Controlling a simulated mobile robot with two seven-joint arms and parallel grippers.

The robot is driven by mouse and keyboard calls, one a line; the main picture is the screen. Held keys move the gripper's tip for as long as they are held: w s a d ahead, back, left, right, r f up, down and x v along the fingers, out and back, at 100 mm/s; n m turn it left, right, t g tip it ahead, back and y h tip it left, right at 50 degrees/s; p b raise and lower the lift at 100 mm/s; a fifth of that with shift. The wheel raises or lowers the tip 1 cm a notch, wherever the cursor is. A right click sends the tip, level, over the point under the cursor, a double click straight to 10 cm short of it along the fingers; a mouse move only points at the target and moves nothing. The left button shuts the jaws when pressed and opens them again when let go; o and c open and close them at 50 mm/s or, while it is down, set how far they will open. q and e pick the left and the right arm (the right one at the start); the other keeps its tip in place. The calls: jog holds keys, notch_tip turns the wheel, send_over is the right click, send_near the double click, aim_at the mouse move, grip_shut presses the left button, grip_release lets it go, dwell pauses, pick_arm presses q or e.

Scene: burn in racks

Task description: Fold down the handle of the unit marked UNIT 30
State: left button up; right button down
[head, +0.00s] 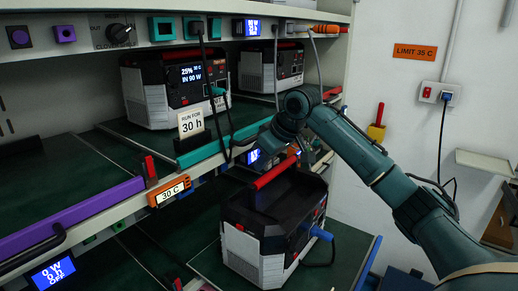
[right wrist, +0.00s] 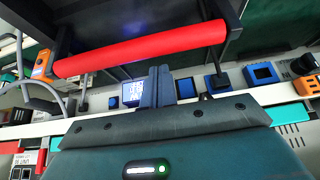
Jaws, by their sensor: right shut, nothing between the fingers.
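A black and light-grey unit (head: 262,255) stands on the lower green shelf, with a red-gripped handle (head: 275,172) raised above its top. I cannot read a UNIT 30 mark on it. In the right wrist view the red handle (right wrist: 140,50) spans the upper part, on black side arms. My right gripper (right wrist: 160,84) is shut and empty, its fingertips just below the red bar in that picture; I cannot tell whether they touch it. In the head view my right arm's wrist hides most of the gripper, just above the handle. My left gripper is out of view.
Two similar units (head: 172,88) (head: 285,65) stand on the upper shelf behind a teal edge, near a "RUN FOR 30 h" card (head: 191,123). A "30 C" tag (head: 174,191) hangs on the shelf front. A blue plug (head: 321,234) and cable are at the lower unit's right.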

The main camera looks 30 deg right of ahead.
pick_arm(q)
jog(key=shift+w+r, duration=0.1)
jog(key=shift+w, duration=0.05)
pick_arm(e)
jog(key=shift+s+d+f, duration=0.15)
jog(key=shift+s+d, duration=0.05)
jog(key=shift+s, duration=0.35)
jog(key=shift+s+d+f+t+b, duration=0.1)
jog(key=shift+s+f+t+b, duration=0.15)
jog(key=shift+b, duration=0.4)
jog(key=shift+r+t, duration=0.2)
jog(key=shift+t, duration=0.05)
jog(key=shift+s+d+t+y+b, duration=0.1)
jog(key=shift+s+t+y+b, duration=0.2)
jog(key=shift+b, duration=0.4)
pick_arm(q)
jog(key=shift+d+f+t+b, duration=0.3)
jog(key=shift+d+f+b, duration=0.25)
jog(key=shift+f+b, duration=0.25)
pick_arm(e)
jog(key=shift+s+d+t+y, duration=0.15)
jog(key=shift+t+y, duration=0.15)
jog(key=shift+t, duration=0.3)
